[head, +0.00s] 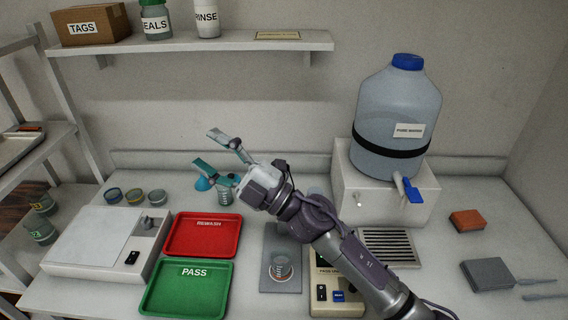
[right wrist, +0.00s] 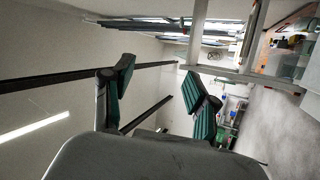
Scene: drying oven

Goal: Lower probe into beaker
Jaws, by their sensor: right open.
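A small clear beaker (head: 281,268) stands on a grey plate (head: 268,284) on the bench, just left of a beige meter (head: 320,306) with a blue button. No probe can be made out; my right arm crosses in front of the meter and may hide it. My right gripper (head: 207,150) is open and empty, raised above the back of the bench, left of and beyond the beaker. In the right wrist view its two teal-padded fingers (right wrist: 160,95) stand apart with only the room between them. My left gripper is not in view.
Red (head: 202,243) and green (head: 187,296) trays lie left of the beaker. A white device (head: 95,240) is farther left. A large water jug (head: 395,105) with a tap stands on a white box (head: 365,190) behind right. A shelf (head: 200,44) hangs above.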

